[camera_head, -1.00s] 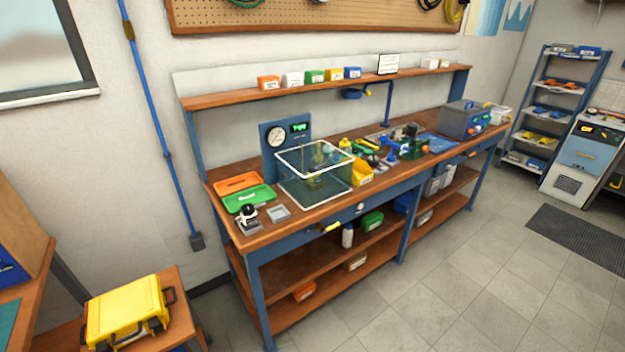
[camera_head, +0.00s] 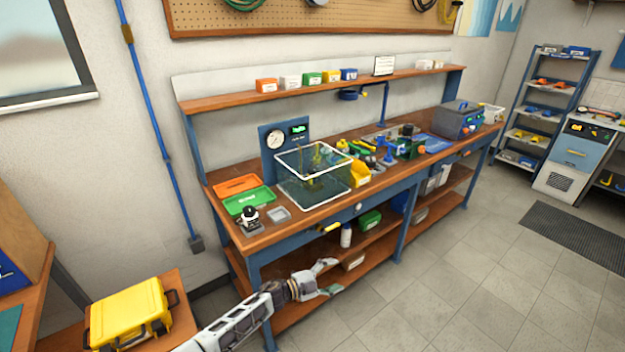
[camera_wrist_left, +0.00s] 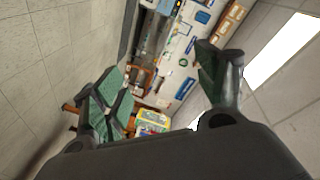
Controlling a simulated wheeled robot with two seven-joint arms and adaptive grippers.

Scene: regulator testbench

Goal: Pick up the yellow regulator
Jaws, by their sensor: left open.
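My left gripper (camera_head: 328,278) is open and empty in front of the workbench, at the height of its lower shelf; its arm comes in from the bottom left. In the left wrist view the open fingers (camera_wrist_left: 160,72) stand wide apart with nothing between them. A clear tank (camera_head: 325,199) with a white rim stands on the bench. A small yellowish object (camera_head: 316,156) shows in the tank, and I cannot tell surely whether it is the yellow regulator. Other small yellow items lie right of the tank. My right gripper is out of view.
The workbench (camera_head: 300,215) holds an orange tray (camera_head: 237,185), a green tray (camera_head: 248,203), a yellow bin (camera_head: 361,176) and a grey-blue box (camera_head: 458,122). A yellow case (camera_head: 128,312) sits on a low table at the left.

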